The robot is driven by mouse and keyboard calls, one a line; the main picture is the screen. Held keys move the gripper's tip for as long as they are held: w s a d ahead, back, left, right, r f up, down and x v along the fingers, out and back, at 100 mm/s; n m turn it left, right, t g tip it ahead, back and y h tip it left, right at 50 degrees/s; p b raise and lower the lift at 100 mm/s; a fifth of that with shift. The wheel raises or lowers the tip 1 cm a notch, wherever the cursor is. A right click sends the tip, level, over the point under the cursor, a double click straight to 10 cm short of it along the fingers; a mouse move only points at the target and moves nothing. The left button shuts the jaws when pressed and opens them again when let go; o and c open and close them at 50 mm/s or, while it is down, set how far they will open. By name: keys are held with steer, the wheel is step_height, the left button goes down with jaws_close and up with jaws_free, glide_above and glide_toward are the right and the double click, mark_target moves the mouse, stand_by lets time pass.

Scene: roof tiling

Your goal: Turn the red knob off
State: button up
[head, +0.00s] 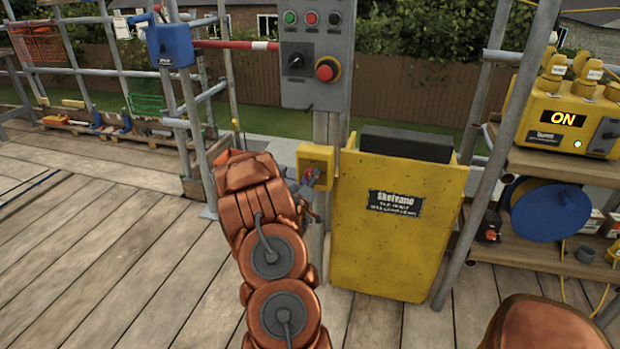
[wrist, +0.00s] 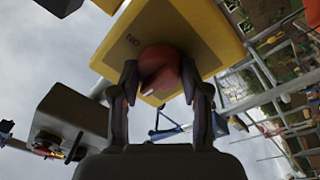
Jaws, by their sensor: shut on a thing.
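The red knob (wrist: 160,70) sits on the face of a small yellow box (head: 316,153) fixed to a scaffold post left of a larger yellow bin. In the wrist view, my gripper (wrist: 159,80) has one finger on each side of the knob and is shut on it. Lettering beside the knob reads ON turned upside down. In the head view only a little red shows at the box, and my arm partly hides the fingers.
A grey panel (head: 316,55) with buttons hangs above the knob box. The yellow bin (head: 395,225) stands close on the right. The wooden deck (head: 110,265) is clear on the left.

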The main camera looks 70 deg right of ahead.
steer(key=o, duration=1.2)
steer(key=shift+c, duration=0.2)
steer(key=s+a+f, duration=0.1)
steer(key=a, duration=1)
steer(key=shift+s+a+f, duration=0.15)
steer(key=shift+a+f, duration=0.05)
steer(key=shift+a, duration=0.15)
